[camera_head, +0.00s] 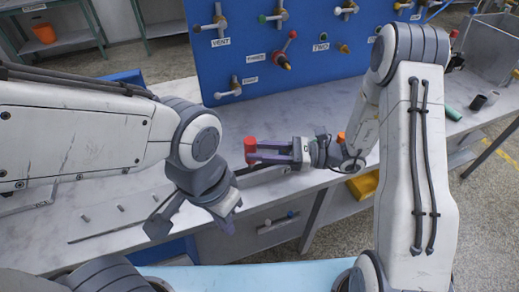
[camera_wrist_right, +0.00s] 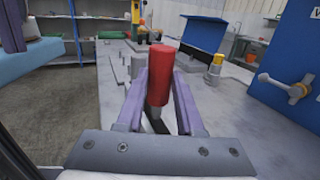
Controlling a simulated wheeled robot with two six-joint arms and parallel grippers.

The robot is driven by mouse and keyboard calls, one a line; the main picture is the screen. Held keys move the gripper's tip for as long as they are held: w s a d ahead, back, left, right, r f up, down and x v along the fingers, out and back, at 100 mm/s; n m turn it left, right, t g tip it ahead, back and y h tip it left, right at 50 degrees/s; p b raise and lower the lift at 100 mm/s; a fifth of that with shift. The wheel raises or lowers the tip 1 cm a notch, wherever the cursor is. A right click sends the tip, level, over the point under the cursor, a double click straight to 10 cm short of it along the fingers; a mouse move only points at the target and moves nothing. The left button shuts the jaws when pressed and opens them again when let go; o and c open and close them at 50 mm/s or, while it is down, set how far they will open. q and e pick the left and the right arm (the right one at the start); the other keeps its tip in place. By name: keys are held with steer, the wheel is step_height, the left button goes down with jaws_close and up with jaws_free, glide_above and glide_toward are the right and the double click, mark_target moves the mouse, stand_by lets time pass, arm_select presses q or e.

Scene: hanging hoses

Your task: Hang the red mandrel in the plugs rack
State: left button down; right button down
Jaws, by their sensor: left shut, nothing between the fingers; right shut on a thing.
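The red mandrel (camera_head: 250,146) is a short red cylinder. My right gripper (camera_head: 256,152) is shut on it and holds it roughly upright above the grey bench. In the right wrist view the mandrel (camera_wrist_right: 158,76) stands between the two purple fingers (camera_wrist_right: 160,100), leaning slightly. My left gripper (camera_head: 229,208) is shut and empty, low in front of the bench's near edge, apart from the mandrel. No label that I can read marks the plugs rack, so I cannot tell which fixture it is.
A blue panel (camera_head: 300,85) with valve handles and labels such as VENT stands behind the bench (camera_head: 120,205). Small grey pegs (camera_head: 85,218) stand at the bench's left. A clear bin (camera_head: 490,45), a green cylinder (camera_head: 451,112) and a black cup (camera_head: 478,102) are at right.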

steer(key=shift+f+b, duration=0.55)
steer(key=shift+f, duration=0.35)
steer(key=shift+c, duration=2.3)
jaws_free()
steer(key=s+d+b, duration=0.1)
steer(key=d, duration=0.9)
steer(key=shift+d, duration=0.2)
steer(key=shift+s+a, duration=0.1)
steer(key=s+a+r+n+g+h+p, duration=0.2)
steer(key=s+a+n+g+h, duration=0.3)
steer(key=s+n, duration=0.15)
steer(key=s+a+r+n+g+h+p, duration=0.1)
steer(key=s+a+r+n+g+h, duration=0.25)
steer(key=s+n+h, duration=0.35)
steer(key=s+r+n+t+h+p, duration=0.3)
steer(key=s+r+n+t+h, duration=0.1)
steer(key=n, duration=0.9)
steer(key=shift+s+d+r+t+h, duration=0.15)
steer(key=shift+s+d+t+h, duration=0.4)
steer(key=shift+t, duration=0.7)
